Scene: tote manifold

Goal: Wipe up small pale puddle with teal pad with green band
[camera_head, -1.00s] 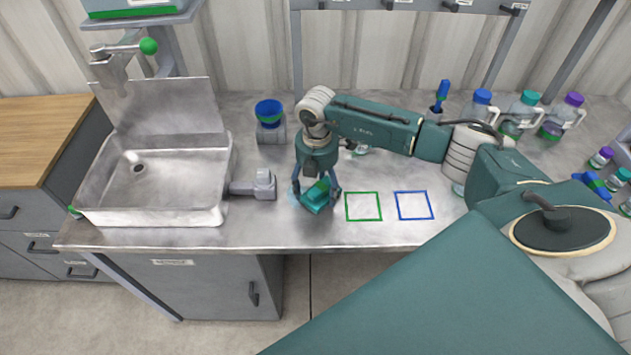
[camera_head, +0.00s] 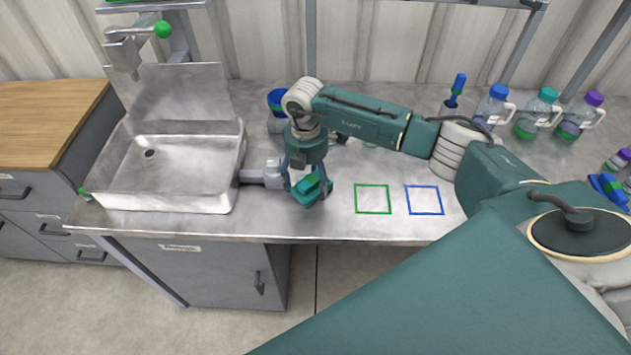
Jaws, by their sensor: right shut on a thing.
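My right gripper (camera_head: 307,187) is shut on the teal pad with the green band (camera_head: 314,194). The pad is tilted and at or close to the metal countertop (camera_head: 300,225), left of the green square outline. I cannot tell whether it touches the top. I cannot make out a puddle clearly at the pad; the gripper and pad cover that spot. My left gripper is not in view.
A sink (camera_head: 180,190) stands at left, with a grey fixture (camera_head: 262,174) between it and my gripper. Green (camera_head: 372,199) and blue (camera_head: 424,200) square outlines lie on bare counter. A blue-rimmed container (camera_head: 276,104) and several bottles (camera_head: 537,112) stand farther back.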

